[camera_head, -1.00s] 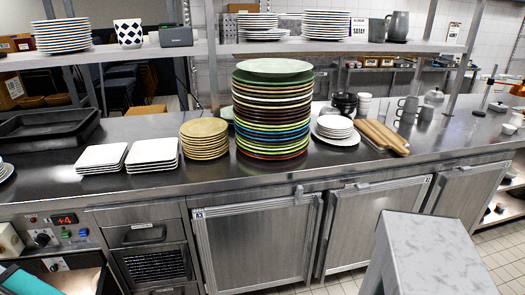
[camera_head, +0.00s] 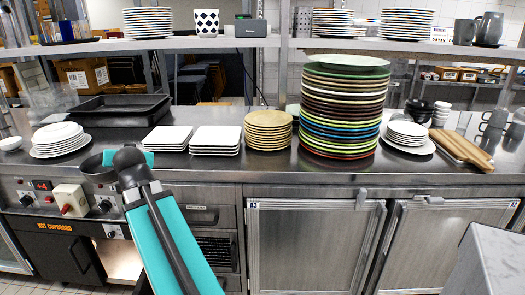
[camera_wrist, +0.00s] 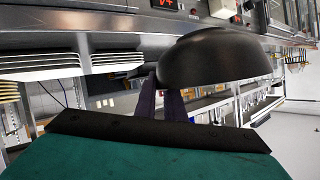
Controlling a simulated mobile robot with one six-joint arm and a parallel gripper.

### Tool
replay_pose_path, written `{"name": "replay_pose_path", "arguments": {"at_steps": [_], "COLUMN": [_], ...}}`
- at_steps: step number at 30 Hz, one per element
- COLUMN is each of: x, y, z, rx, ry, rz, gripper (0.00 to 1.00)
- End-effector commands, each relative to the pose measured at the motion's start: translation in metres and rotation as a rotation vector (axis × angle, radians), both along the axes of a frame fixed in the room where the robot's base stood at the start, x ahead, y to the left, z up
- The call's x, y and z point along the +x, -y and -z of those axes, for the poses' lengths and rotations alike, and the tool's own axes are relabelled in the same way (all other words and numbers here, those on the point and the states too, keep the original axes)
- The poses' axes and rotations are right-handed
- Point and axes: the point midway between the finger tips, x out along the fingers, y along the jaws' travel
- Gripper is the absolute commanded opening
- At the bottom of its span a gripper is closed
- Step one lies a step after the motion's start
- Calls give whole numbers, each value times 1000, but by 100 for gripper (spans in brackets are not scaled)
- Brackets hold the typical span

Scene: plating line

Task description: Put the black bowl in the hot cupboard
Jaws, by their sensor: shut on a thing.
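The black bowl (camera_head: 96,168) is held at the end of my arm in the head view, in front of the counter edge above the control panel. In the wrist view the bowl (camera_wrist: 215,58) is large and dark, and my gripper (camera_wrist: 168,92) is shut on it at its edge. In the head view my gripper (camera_head: 116,160) is partly hidden by my own teal and black arm. The hot cupboard (camera_head: 55,252), with orange lettering on its dark front, is low at the left. A light, open gap (camera_head: 120,258) shows beside that front, partly behind my arm.
Square white plates (camera_head: 215,139), gold plates (camera_head: 268,130) and a tall stack of coloured plates (camera_head: 343,110) stand on the counter. White round plates (camera_head: 60,143) and black trays (camera_head: 118,107) are at the left. A grey block (camera_head: 490,265) is at the lower right.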

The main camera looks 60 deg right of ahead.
Motion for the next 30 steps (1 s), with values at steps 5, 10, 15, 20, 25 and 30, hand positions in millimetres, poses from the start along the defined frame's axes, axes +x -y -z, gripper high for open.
{"name": "replay_pose_path", "arguments": {"at_steps": [5,10,15,20,25,30], "x": [-43,-86,-135,-184,-239,-297], "y": [58,106,150,186,220,247], "z": [7,10,13,16,20,24], "rx": [-2,-3,-3,-2,-3,-3], "ry": [1,0,0,3,5,8], "rz": [116,224,334,438,550,663], "gripper": [0,0,0,0,0,0]}}
